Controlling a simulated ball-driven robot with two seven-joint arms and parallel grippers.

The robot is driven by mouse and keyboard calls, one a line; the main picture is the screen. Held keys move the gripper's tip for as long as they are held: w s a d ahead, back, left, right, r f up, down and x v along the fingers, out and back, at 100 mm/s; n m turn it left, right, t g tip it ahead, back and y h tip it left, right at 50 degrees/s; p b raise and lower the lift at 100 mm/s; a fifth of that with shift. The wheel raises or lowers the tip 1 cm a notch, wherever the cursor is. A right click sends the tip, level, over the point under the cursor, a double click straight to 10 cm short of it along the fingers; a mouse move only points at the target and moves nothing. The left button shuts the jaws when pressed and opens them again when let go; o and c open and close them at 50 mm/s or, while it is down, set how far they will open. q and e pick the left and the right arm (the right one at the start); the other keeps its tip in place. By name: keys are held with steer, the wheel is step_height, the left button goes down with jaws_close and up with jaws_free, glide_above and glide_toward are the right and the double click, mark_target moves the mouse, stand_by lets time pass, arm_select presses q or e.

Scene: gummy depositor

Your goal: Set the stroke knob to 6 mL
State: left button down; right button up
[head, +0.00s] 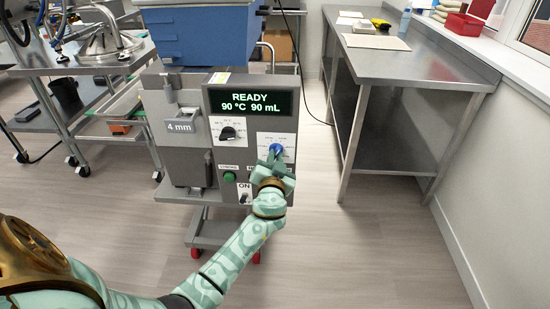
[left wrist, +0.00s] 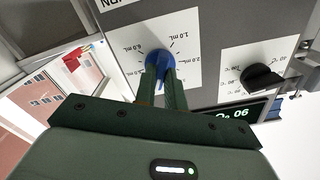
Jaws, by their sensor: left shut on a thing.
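The blue stroke knob (head: 276,149) sits on a white dial plate at the right of the depositor's front panel. My left gripper (head: 271,157) reaches up to it from below and is shut on it. In the left wrist view the knob (left wrist: 160,60) shows between the two green fingers (left wrist: 162,86). Tick marks and mL labels surround it; the labels are small and tilted, and the fingers hide part of the dial. I cannot tell the exact setting. My right gripper is not in view.
A black temperature knob (head: 228,132), a green button (head: 229,176) and an ON switch (head: 244,198) are near my arm. A steel table (head: 425,68) stands at right; floor between is clear.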

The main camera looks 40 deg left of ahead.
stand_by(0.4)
arm_select(q)
steer(key=m, duration=0.4)
steer(key=shift+m, duration=0.3)
steer(key=m, duration=0.2)
steer(key=shift+m, duration=0.4)
steer(key=m, duration=0.3)
steer(key=shift+m, duration=0.3)
steer(key=m+p, duration=0.1)
steer(key=m, duration=0.4)
steer(key=m+p, duration=0.1)
steer(key=m, duration=0.4)
steer(key=shift+f+p, duration=0.2)
steer(key=shift+p, duration=0.2)
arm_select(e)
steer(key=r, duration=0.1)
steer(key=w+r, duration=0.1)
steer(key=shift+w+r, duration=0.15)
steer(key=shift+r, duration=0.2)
arm_select(q)
steer(key=shift+m, duration=0.4)
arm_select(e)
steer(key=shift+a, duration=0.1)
arm_select(q)
steer(key=c, duration=1.5)
jaws_free()
